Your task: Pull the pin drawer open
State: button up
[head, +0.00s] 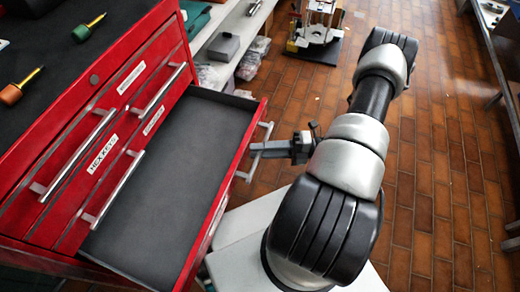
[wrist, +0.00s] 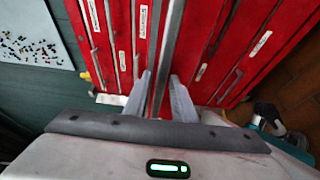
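A wide drawer (head: 165,160) with an empty dark grey inside stands pulled well out of the red cabinet. No label shows on its front in the head view, so I cannot tell from it which drawer this is. Its silver bar handle (head: 257,152) is on the outer front and also shows in the wrist view (wrist: 171,40). My gripper (head: 262,149) is at this handle. In the wrist view its two fingers (wrist: 161,88) stand on either side of the bar, with what look like narrow gaps, so it appears open around the handle.
Closed drawers with bar handles, one labelled HEX KEYS (head: 102,154), are beside the open one. Screwdrivers (head: 20,86) lie on the cabinet's dark top. A grey bench with boxes (head: 223,46) stands behind.

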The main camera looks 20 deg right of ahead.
jog(key=shift+o, duration=0.2)
jog(key=v, duration=1.7)
jog(key=shift+d, duration=0.25)
jog(key=shift+s, duration=0.1)
